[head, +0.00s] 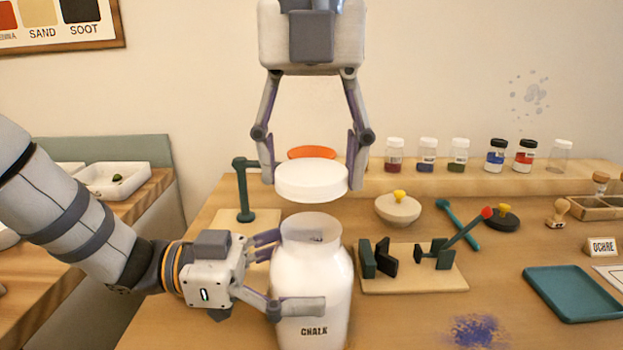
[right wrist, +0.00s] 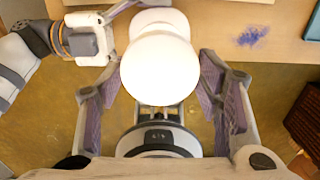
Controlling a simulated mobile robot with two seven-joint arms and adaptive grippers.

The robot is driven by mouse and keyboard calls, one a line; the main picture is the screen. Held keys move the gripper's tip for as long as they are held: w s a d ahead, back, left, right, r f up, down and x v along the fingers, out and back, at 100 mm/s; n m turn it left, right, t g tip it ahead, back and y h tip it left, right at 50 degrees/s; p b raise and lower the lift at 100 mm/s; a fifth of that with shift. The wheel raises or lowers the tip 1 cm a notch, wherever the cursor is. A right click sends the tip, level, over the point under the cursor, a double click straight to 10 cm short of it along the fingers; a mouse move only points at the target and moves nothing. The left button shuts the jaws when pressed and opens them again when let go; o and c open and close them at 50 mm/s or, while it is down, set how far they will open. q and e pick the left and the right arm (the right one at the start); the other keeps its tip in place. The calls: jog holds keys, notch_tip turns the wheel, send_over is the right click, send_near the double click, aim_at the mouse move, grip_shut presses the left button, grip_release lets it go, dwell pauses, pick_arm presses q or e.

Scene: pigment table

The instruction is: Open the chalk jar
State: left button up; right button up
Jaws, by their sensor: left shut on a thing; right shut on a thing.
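The white chalk jar (head: 312,285), labelled CHALK, stands upright near the table's front edge with its mouth uncovered. My left gripper (head: 285,275) is shut around the jar's body from the left. The white lid (head: 312,181) is held above the jar's mouth, with a gap between them. My right gripper (head: 312,165) comes from above and is shut on the lid's sides. In the right wrist view the lid (right wrist: 160,70) is between the fingers of the right gripper (right wrist: 160,85), covering most of the jar. The jar's inside is mostly hidden.
A teal stand (head: 243,190) is behind the jar at left. A teal tray (head: 575,292) and a blue powder patch (head: 477,330) are farther right. Small jars line the back shelf.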

pick_arm(q)
jog(key=o, duration=2.3)
jog(key=a, duration=1.2)
jog(key=shift+f, duration=0.1)
